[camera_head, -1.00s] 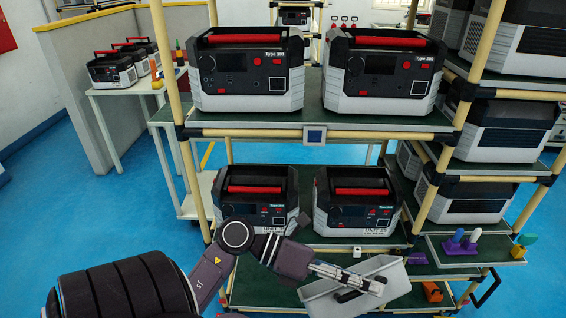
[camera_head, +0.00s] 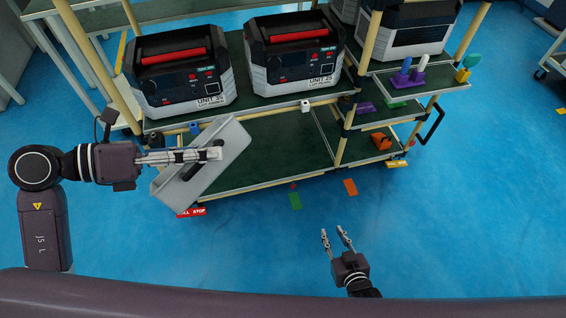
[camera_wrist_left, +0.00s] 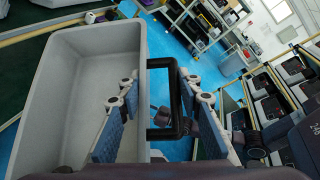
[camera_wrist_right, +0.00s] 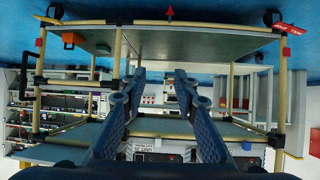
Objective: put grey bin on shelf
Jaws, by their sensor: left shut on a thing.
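The grey bin (camera_head: 228,147) hangs tilted at the front left of the rack's low green shelf (camera_head: 280,145). My left gripper (camera_head: 215,153) is shut on it. In the left wrist view the bin (camera_wrist_left: 70,85) is open-topped and looks empty. One finger is inside its side wall and the other is outside, by a black handle frame (camera_wrist_left: 180,100). The bin overlaps the shelf's left front edge in the head view; I cannot tell whether they touch. My right gripper (camera_head: 338,235) is open and empty over the floor in front of the rack.
Two power units (camera_head: 180,75) (camera_head: 295,60) stand on the shelf above. An orange bin (camera_head: 381,141) sits on the low shelf's right part. A side tray (camera_head: 425,82) holds coloured pieces. Rack posts (camera_head: 345,130) divide the front. Most of the low shelf's middle is bare.

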